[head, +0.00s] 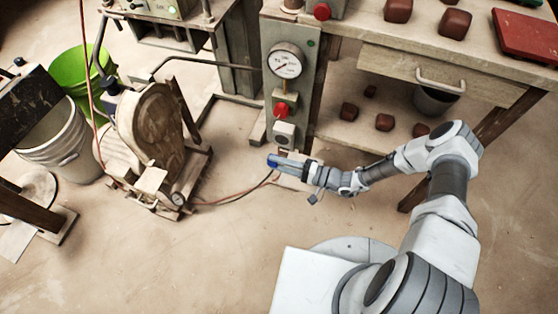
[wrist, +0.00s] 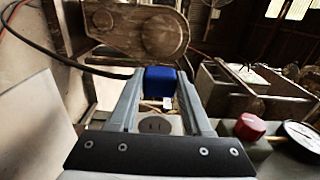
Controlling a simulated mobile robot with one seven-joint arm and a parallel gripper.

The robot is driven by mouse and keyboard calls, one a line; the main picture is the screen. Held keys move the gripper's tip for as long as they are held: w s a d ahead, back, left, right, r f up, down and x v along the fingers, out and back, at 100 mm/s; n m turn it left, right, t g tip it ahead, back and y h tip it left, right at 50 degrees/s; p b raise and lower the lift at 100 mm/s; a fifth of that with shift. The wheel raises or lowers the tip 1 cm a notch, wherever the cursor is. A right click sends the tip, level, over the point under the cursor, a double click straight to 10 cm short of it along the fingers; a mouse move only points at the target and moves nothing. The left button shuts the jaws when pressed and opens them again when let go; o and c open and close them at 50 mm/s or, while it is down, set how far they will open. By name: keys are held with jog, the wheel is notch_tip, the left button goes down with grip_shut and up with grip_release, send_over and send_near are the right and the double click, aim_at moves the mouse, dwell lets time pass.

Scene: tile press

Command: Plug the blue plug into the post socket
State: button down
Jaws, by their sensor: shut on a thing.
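The blue plug (head: 272,160) is at the tip of my gripper (head: 285,164) in the head view. In the wrist view the blue plug (wrist: 161,82) sits between the two grey fingertips, and my gripper (wrist: 160,74) is shut on it. The post socket (head: 284,134) is a pale box low on the green-grey post, under a red button. The plug shows just below and left of it in the head view. In the wrist view the socket's dark slotted face (wrist: 153,125) shows between the fingers, nearer the camera than the plug. The plug's prongs are hidden.
A dark cable (head: 243,197) runs across the floor from the wooden wheel machine (head: 153,125). A gauge (head: 286,60) and red button (head: 281,110) jut from the post. A workbench with a drawer (head: 440,72) stands right. Open floor (head: 225,240) lies front left.

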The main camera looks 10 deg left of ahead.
aim_at(286, 146)
jog(key=shift+w+d+b, duration=0.2)
jog(key=shift+w+b, duration=1.25)
jog(key=shift+w, duration=1.4)
jog(key=shift+w+d+t, duration=0.1)
jog(key=shift+w+t, duration=0.2)
jog(key=shift+w, duration=0.25)
jog(key=shift+c, duration=1.3)
grip_release()
jog(key=shift+d, duration=0.1)
jog(key=s+d+p, duration=0.1)
jog(key=d+p, duration=0.2)
jog(key=d, duration=1.4)
jog(key=shift+s, duration=0.3)
jog(key=shift+d, duration=0.1)
